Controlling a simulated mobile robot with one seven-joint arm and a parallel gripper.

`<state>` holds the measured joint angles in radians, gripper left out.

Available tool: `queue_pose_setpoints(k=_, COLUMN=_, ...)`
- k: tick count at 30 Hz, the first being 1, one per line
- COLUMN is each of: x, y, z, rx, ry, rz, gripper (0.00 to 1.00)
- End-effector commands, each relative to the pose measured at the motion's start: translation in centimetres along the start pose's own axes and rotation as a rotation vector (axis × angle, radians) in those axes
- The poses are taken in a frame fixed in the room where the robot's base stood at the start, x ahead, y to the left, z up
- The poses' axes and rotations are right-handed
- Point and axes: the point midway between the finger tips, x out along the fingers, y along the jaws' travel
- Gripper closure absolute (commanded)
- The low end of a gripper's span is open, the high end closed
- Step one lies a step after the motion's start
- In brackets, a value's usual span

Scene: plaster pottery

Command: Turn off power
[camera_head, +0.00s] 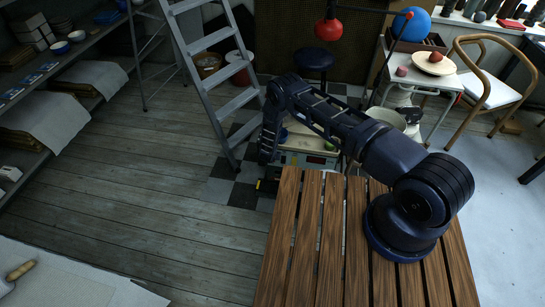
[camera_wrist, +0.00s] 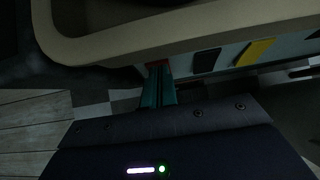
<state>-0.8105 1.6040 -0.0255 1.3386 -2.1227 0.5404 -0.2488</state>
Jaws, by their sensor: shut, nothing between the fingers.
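A boxy machine with a pale top (camera_head: 308,139) and a grey front stands on the floor behind the slatted table. Its front carries small dark and red details too small to read. In the wrist view its cream curved rim (camera_wrist: 190,38) crosses the top, above a panel with a black rectangle (camera_wrist: 206,61) and a yellow one (camera_wrist: 255,52). My gripper (camera_wrist: 158,72) shows teal fingers together, with nothing between them. Their tips are at a small red part (camera_wrist: 156,64) under the rim. I cannot tell whether they touch it. In the head view my arm hides part of the machine.
A slatted wooden table (camera_head: 304,238) fills the front centre, under my arm. A metal stepladder (camera_head: 201,75) stands at the left of the machine, and a dark stool (camera_head: 315,58) is behind it. A wooden chair (camera_head: 492,70) stands at the right. The plank floor (camera_head: 150,195) at left is clear.

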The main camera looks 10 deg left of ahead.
Motion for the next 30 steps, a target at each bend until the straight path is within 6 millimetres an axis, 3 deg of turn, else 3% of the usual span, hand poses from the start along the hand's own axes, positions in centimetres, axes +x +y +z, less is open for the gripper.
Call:
queue_pose_setpoints(k=5, x=-0.7, y=0.1, z=-0.4, rx=-0.001, ry=0.0, rz=0.001, gripper=1.0)
queue_pose_setpoints(k=11, x=-3.5, y=0.1, z=-2.2, rx=-0.002, ry=0.002, rz=0.001, gripper=1.0)
queue_pose_setpoints(k=24, x=-10.4, y=0.0, z=-0.3, rx=0.0, ry=0.0, rz=0.001, gripper=1.0)
queue_pose_setpoints(k=30, x=-12.4, y=0.0, z=0.2, rx=0.0, ry=0.0, rz=0.0, gripper=1.0)
